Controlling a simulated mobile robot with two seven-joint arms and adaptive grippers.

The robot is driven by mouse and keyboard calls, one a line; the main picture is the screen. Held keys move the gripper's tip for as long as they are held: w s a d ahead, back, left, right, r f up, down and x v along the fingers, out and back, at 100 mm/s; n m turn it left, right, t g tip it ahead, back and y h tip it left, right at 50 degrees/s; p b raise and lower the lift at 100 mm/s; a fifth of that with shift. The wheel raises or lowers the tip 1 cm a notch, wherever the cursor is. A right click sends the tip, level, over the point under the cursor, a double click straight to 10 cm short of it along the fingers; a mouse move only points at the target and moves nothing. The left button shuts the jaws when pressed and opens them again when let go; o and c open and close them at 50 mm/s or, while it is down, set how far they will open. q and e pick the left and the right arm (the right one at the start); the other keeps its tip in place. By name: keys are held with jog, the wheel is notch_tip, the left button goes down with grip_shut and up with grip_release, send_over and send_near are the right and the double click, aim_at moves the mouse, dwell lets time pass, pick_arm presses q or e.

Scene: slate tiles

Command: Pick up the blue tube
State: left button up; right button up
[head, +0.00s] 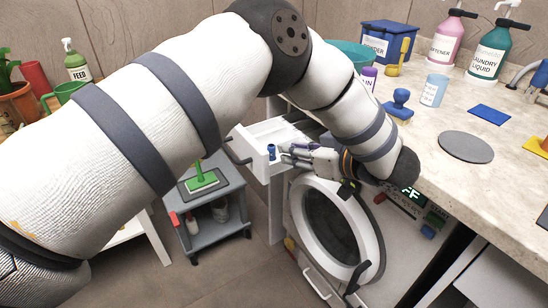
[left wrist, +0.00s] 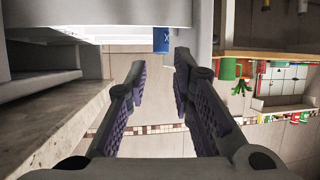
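A small blue tube (head: 271,152) shows at the open white drawer (head: 262,133), by the drawer's front edge; I cannot tell how much of it is hidden. My left gripper (head: 287,154) is just to its right in the head view, apart from it. In the left wrist view the blue tube (left wrist: 161,40) lies ahead, between and beyond the fingertips, its far part cut off by the white edge. The left gripper (left wrist: 160,65) is open and empty there. My right gripper is not in view.
A washing machine with a round door (head: 335,225) stands below the counter (head: 470,190). The counter holds a blue stamp-like object (head: 400,98), a cup (head: 433,90) and bottles (head: 490,52). A grey cart (head: 215,205) stands left of the drawer.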

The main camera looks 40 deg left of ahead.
aim_at(274, 149)
pick_arm(q)
jog(key=x, duration=0.7)
jog(key=shift+f, duration=0.15)
grip_shut()
